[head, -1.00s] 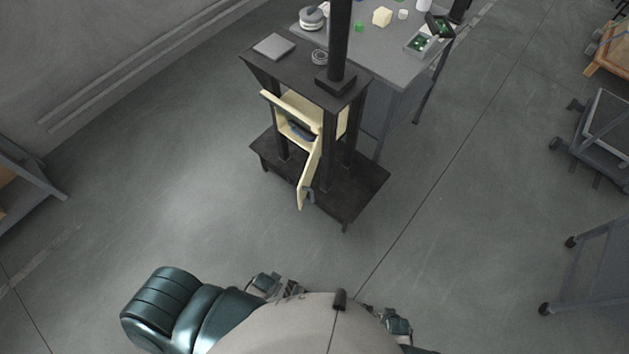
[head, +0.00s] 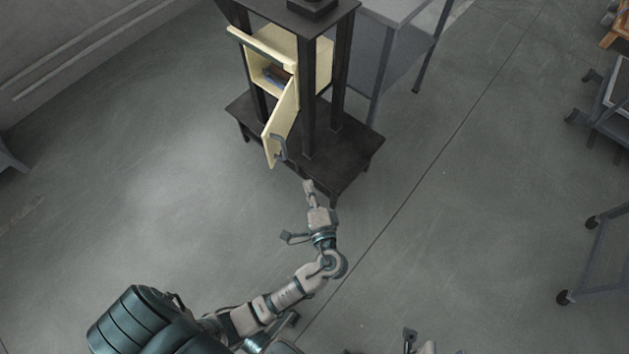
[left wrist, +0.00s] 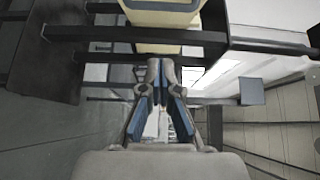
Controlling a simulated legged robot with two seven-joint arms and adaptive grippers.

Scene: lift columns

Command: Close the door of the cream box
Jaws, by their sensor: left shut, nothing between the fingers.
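The cream box (head: 257,45) sits inside a dark upright frame in the head view. Its door (head: 281,122) hangs open toward me, with a grey handle (head: 279,147) on its right face. Something dark and bluish lies inside the box. My left gripper (head: 307,184) is shut and empty, below and to the right of the door's handle and apart from it. In the left wrist view the closed fingers (left wrist: 162,64) point ahead, below a cream surface (left wrist: 160,14). My right gripper cannot be made out; only a small part of my right arm shows at the bottom edge.
The dark frame has posts (head: 309,95) beside the box and a low base shelf (head: 345,150) close to my left gripper. A grey table (head: 395,12) stands behind it. Wheeled carts stand at the right.

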